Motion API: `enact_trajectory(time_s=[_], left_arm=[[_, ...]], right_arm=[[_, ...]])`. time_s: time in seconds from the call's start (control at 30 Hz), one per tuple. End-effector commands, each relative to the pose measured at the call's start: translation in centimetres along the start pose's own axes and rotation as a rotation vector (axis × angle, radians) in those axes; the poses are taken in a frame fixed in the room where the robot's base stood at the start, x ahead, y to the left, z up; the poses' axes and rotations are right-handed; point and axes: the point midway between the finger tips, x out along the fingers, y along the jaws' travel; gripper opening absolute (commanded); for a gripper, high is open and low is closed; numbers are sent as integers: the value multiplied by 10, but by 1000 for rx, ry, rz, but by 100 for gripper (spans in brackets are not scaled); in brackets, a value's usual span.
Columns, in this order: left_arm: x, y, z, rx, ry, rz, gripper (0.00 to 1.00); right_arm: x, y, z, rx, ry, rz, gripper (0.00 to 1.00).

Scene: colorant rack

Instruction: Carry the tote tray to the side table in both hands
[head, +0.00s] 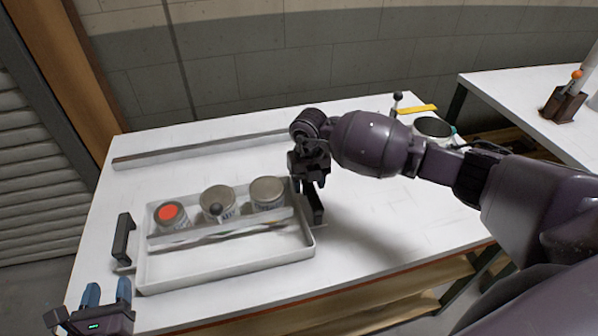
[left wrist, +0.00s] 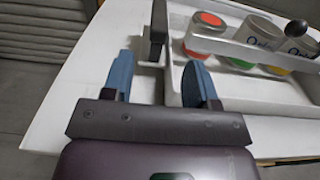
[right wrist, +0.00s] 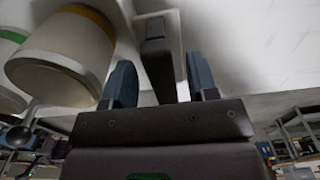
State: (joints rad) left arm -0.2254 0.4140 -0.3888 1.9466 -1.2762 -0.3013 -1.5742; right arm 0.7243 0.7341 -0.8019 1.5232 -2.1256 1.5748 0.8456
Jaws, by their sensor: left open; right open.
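The tote tray (head: 225,256) is white and sits on the white work table. It has a dark upright handle at each end and several paint cans in its back compartment, one with a red-orange lid (head: 170,212). My left gripper (head: 106,288) is open, in front of the left handle (head: 123,237). In the left wrist view that handle (left wrist: 158,32) stands just beyond the open fingers (left wrist: 155,75). My right gripper (head: 310,170) is open above and beside the right handle (head: 314,205). In the right wrist view that handle (right wrist: 157,55) is between the fingers (right wrist: 160,85), apparently untouched.
A second white table (head: 520,88) stands at the right with a dark block holding an orange-tipped tool (head: 565,100). A long grey bar (head: 190,148) lies at the back of the work table. A yellow strip (head: 418,109) and a dark round item (head: 433,127) lie at the back right.

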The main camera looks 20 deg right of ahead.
Motion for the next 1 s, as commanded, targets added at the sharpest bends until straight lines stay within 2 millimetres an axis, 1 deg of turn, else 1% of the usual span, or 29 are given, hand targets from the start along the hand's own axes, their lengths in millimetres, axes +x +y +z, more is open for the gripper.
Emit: enact_trajectory(time_s=[0.17, 0.4, 0.53, 0.73, 1.0], left_arm=[[0, 0, 0, 0, 0, 0, 53], [0, 0, 0, 0, 0, 0, 53], [0, 0, 0, 0, 0, 0, 53], [0, 0, 0, 0, 0, 0, 53], [0, 0, 0, 0, 0, 0, 53]], right_arm=[[-29, 0, 1, -1, -5, 0, 53], [-75, 0, 0, -2, -4, 0, 53], [-95, 0, 0, -1, -4, 0, 53], [-111, 0, 0, 0, -2, 0, 53], [-114, 0, 0, 0, -1, 0, 53]])
